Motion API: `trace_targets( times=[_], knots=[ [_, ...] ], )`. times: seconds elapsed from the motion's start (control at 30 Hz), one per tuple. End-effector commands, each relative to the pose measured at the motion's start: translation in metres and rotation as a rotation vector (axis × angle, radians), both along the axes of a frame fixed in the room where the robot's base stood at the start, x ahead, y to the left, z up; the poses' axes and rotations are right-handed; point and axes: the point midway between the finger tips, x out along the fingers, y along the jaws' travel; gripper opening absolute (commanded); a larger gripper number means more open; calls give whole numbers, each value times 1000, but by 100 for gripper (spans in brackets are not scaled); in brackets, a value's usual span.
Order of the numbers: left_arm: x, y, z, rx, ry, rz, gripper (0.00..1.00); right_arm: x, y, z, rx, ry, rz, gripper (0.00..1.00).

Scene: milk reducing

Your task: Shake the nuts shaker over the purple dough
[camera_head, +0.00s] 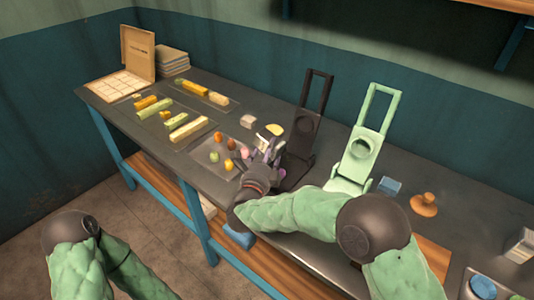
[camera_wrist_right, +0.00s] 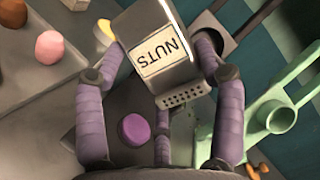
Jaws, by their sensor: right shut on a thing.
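The nuts shaker (camera_wrist_right: 158,45) is a grey metal box with a pale "NUTS" label and a perforated end, seen in the right wrist view. My right gripper (camera_head: 268,150) is shut on it, with purple fingers on both sides. The shaker is tilted, its holed end towards the lower part of that view. The purple dough (camera_wrist_right: 133,129) is a small round lump on a dark surface, and appears just below the shaker there. My left gripper is out of view.
Several coloured dough lumps lie left of my right gripper, including a pink one (camera_head: 243,152). A black press (camera_head: 303,135) and a green press (camera_head: 358,155) stand close on its right. Yellow and green bars lie further back. An orange knobbed tool (camera_head: 425,204) stands at right.

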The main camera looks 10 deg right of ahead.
Motion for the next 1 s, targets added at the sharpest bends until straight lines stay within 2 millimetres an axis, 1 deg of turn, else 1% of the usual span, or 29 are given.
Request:
trace_targets(
  times=[0.1, 0.53, 0.63, 0.73, 0.8, 0.87, 1.0],
  knots=[
    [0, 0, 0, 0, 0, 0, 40, 3, -2, -4, 18, -21, 0, 31],
    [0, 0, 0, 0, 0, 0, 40, 4, -2, -3, 22, -28, 1, 31],
    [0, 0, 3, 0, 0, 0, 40, 4, -2, 5, 24, -30, 1, 31],
    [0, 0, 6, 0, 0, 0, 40, 4, -2, 21, 24, -32, 1, 31],
    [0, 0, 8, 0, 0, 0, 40, 4, -2, 27, 23, -30, 2, 31],
    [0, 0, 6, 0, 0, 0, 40, 4, -1, 23, 22, -27, 2, 31],
    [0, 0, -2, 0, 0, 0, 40, 4, -2, 3, 20, -22, 1, 31]
  ],
)
